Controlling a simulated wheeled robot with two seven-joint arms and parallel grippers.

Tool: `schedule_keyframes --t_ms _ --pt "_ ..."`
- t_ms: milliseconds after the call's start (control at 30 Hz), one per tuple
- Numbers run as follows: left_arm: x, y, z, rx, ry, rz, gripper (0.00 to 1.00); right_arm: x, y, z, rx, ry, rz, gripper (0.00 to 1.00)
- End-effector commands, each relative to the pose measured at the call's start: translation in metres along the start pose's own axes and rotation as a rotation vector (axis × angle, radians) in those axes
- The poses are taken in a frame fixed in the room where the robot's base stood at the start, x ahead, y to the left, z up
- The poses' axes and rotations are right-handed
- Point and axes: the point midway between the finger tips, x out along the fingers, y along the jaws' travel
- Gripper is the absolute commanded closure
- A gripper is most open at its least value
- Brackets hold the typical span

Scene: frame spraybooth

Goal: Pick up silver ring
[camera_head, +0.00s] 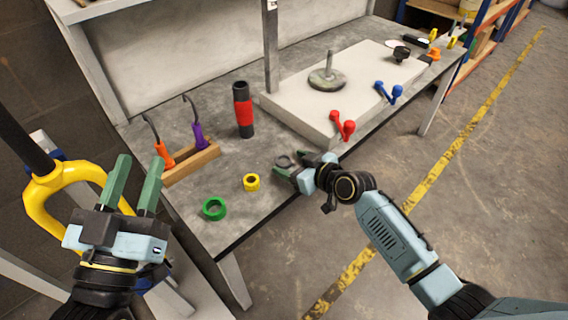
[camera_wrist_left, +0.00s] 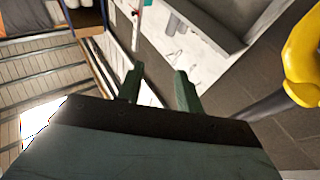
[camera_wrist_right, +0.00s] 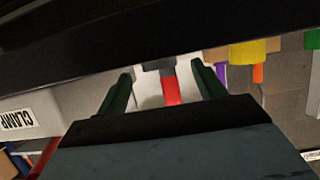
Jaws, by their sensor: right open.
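The silver ring (camera_head: 284,161) is a small grey ring near the front edge of the workbench. My right gripper (camera_head: 292,165) is open at the bench edge, its green fingers reaching in close beside the ring. I cannot tell whether they touch it. The right wrist view shows the open fingers (camera_wrist_right: 163,85), but I cannot make out the ring there for certain. My left gripper (camera_head: 134,180) is open and empty, raised left of the bench with its fingers pointing up. It also shows open in the left wrist view (camera_wrist_left: 160,80).
A yellow nut (camera_head: 251,182) and green ring (camera_head: 214,208) lie left of the silver ring. A black-and-red cylinder (camera_head: 243,110) stands behind. A white slab (camera_head: 300,121) with a red part (camera_head: 342,125) lies to the right.

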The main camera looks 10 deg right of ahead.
Motion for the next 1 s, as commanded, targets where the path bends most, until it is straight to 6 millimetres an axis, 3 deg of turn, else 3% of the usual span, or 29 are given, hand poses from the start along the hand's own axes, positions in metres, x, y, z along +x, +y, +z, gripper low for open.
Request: schedule_keyframes --t_ms 200,467,833,1000 --pt "-0.001 0.003 -0.017 -0.006 0.105 0.007 0.64 0.009 0.0 0.0 0.001 0.0 -0.001 0.31" --pt "-0.001 0.003 -0.018 -0.006 0.112 0.008 0.64 0.009 0.0 0.0 0.0 -0.001 -0.001 0.31" --pt "-0.001 0.003 -0.018 -0.006 0.111 0.008 0.64 0.009 0.0 0.0 0.0 -0.001 -0.001 0.78" --pt "-0.001 0.004 -0.018 -0.006 0.111 0.008 0.64 0.009 0.0 0.0 0.0 -0.001 0.0 0.78"
